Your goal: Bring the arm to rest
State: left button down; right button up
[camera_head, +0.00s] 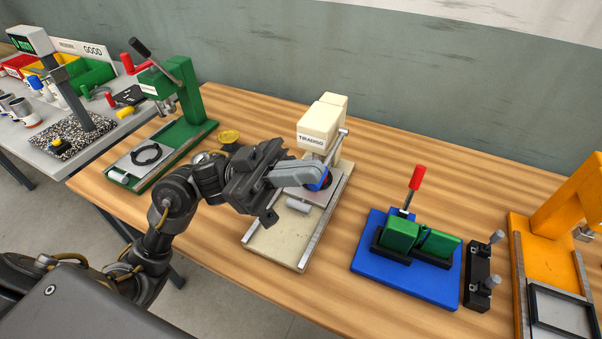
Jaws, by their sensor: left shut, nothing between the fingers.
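My left arm reaches in from the left over the wooden table (335,285). My left gripper (264,205) is shut and empty, just in front of and above the left part of the cream press (318,130). The gripper and wrist hide part of the press's base. A grey bar with a blue and red end shows right beside the gripper; I cannot tell if the two touch. My right gripper is not in view.
A green press (187,105) with a black coil on its plate stands left. A blue fixture (370,262) with green blocks and a red-handled lever stands right. An orange frame (545,240) is at the far right. A grey table (60,150) with bins is at the far left.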

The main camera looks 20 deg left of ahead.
pick_arm(q)
jog(key=shift+s+d+r, duration=0.15)
jog(key=shift+s+r, duration=0.05)
jog(key=shift+s, duration=0.2)
jog(key=shift+s+d+r, duration=0.15)
jog(key=shift+s, duration=0.2)
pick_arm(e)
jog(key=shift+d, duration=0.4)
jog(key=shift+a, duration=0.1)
